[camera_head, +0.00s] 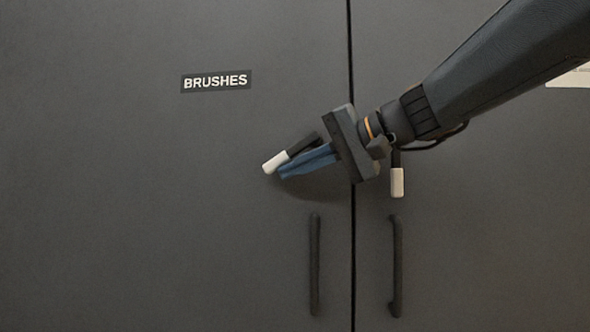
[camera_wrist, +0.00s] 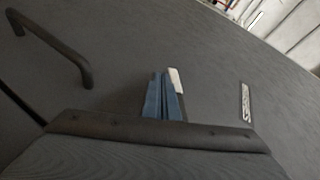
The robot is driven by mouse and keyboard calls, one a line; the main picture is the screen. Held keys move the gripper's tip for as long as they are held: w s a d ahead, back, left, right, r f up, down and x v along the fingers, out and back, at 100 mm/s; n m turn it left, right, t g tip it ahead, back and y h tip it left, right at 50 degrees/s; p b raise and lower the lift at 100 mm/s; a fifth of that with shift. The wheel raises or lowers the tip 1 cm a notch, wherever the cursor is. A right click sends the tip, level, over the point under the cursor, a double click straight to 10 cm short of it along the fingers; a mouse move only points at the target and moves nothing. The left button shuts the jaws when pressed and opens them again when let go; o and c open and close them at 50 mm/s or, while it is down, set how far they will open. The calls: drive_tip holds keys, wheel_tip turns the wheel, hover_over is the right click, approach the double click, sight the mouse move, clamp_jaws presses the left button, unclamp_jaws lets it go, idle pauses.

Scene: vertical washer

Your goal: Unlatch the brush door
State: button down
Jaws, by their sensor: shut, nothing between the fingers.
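The brush door (camera_head: 120,190) is the dark left panel with the white "BRUSHES" label (camera_head: 216,81). Its latch lever (camera_head: 275,162) is black with a white tip and slants down to the left. My gripper (camera_head: 281,174) has blue fingers, shut and empty, lying along the lower side of the lever near its white tip. Whether they touch cannot be told. In the wrist view the shut fingers (camera_wrist: 164,98) stand beside the white tip (camera_wrist: 175,80); the rest of the lever is hidden. The door looks closed against the seam.
A vertical black handle (camera_head: 314,265) sits on the brush door below the lever. The right door (camera_head: 480,240) has its own handle (camera_head: 396,266) and a white-tipped latch (camera_head: 397,182) hanging straight down, close under my wrist. The door's left area is clear.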

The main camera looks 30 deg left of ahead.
drive_tip(key=shift+f, duration=0.1)
drive_tip(key=shift+w+d+f+b, duration=0.2)
drive_tip(key=shift+d+f+b, duration=0.15)
drive_tip(key=shift+f+b, duration=0.3)
drive_tip(key=f+b, duration=0.1)
drive_tip(key=d+f+b, duration=0.1)
drive_tip(key=b, duration=0.1)
drive_tip(key=shift+w+d, duration=0.15)
drive_tip(key=shift+w, duration=0.1)
approach(306, 187)
drive_tip(key=s+d, duration=0.1)
drive_tip(key=s+d+f, duration=0.1)
drive_tip(key=s, duration=0.1)
drive_tip(key=s+d+f, duration=0.1)
drive_tip(key=shift+s+f+b, duration=0.2)
drive_tip(key=shift+s+b, duration=0.1)
drive_tip(key=shift+b, duration=0.1)
